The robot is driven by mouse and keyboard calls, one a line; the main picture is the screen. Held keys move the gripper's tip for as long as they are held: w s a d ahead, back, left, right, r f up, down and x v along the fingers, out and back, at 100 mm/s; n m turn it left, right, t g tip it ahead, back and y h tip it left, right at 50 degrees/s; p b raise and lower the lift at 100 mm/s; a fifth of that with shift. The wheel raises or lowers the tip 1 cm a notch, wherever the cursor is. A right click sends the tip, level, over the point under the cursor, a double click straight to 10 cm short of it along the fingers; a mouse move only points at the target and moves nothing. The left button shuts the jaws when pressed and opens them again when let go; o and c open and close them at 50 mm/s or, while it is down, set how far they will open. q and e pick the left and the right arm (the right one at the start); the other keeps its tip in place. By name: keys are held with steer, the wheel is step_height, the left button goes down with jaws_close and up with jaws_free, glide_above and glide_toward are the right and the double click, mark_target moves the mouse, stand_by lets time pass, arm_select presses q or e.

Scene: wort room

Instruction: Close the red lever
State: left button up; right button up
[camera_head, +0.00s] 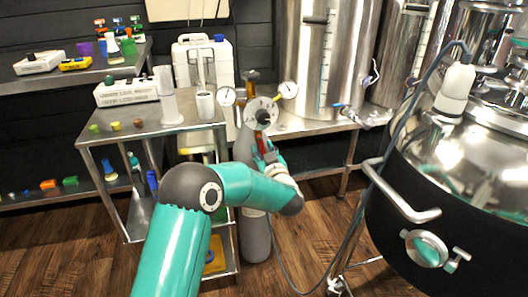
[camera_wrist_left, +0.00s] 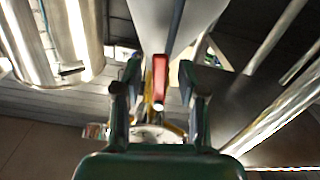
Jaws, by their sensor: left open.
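The red lever (camera_wrist_left: 160,78) shows in the left wrist view, upright in the picture between the two fingers of my left gripper (camera_wrist_left: 160,68). The fingers are open, with a gap visible on each side of the lever. Only a small part of the red lever (camera_head: 262,142) shows there, and the gripper and wrist hide the rest. I cannot tell whether any finger touches it. My right gripper is in neither view.
The grey cylinder (camera_head: 256,235) stands on the wooden floor beside a metal cart (camera_head: 150,128) with cups and small blocks. A large dark-sided kettle (camera_head: 450,215) with a pipe handle fills the right. A steel tank (camera_head: 325,60) stands behind. A cable hangs right of the cylinder.

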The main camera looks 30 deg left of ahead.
arm_select(q)
jaws_close()
steer(key=shift+d, duration=0.2)
steer(key=shift+a, duration=0.1)
